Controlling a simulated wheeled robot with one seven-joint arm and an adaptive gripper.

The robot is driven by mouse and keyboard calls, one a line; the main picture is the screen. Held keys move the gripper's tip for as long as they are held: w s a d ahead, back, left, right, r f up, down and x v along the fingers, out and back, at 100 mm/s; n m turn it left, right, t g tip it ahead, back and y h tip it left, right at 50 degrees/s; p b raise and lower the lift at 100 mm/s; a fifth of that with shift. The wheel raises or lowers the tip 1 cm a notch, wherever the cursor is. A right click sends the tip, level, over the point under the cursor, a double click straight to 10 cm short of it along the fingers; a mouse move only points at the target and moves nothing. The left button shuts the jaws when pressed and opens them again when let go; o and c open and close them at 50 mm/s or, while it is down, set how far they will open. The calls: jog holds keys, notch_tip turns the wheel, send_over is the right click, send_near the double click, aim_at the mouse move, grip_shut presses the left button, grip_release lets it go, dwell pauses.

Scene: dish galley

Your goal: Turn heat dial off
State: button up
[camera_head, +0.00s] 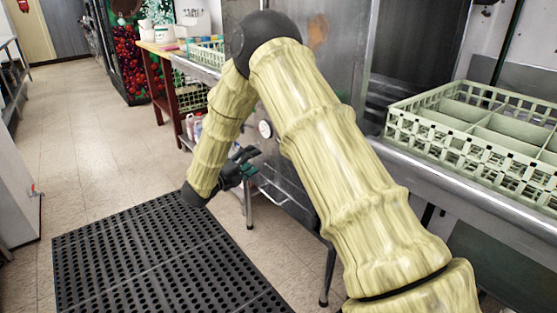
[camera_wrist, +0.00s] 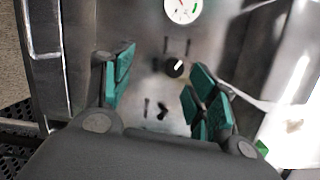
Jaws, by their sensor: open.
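The heat dial, a small black knob (camera_wrist: 175,67) with a white pointer mark, sits on a metal panel in the wrist view. The pointer slants toward the upper right. My gripper (camera_wrist: 158,88) is open, with its green-padded fingers on either side of the knob in the picture and apart from it. In the head view my gripper (camera_head: 250,165) is low beside the metal machine; the knob cannot be made out there.
A white round gauge (camera_wrist: 183,8) is above the knob, and it also shows in the head view (camera_head: 265,129). A green dish rack (camera_head: 470,118) stands on the metal counter at right. A black perforated mat (camera_head: 150,255) covers the floor below my arm.

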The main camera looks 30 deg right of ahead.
jog(key=d+r+m+g+b, duration=0.1)
jog(key=d+m+g+b, duration=0.1)
jog(key=d, duration=0.4)
jog(key=d+r+m+g+h+b, duration=0.1)
jog(key=d+r+m+g+b, duration=0.1)
jog(key=d+m, duration=0.3)
jog(key=shift+w+d+g+b, duration=0.35)
jog(key=shift+d+b, duration=0.15)
jog(key=shift+b, duration=0.25)
jog(key=c, duration=1.1)
